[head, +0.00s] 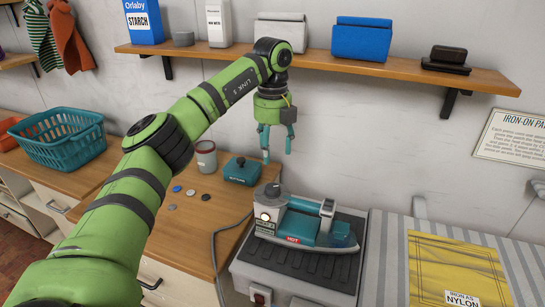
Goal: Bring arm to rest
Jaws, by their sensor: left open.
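My left arm (230,85) is green with black joint bands and reaches from the lower left up to the shelf's height. My left gripper (276,151) hangs from it with teal fingers pointing down. Its fingers are apart and nothing shows between them. In the picture the fingertips appear just above and right of a small teal box with a dark knob (241,172), and above the teal iron (305,222). I cannot tell the exact height over them. My right gripper is out of view.
The iron sits on a ribbed dark pad (300,262), with a grey cord beside it. A jar (206,157) and several buttons lie on the wooden counter (140,185). A loaded wall shelf (330,63) runs behind the arm. A teal basket (62,140) stands left; yellow fabric (450,265) lies right.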

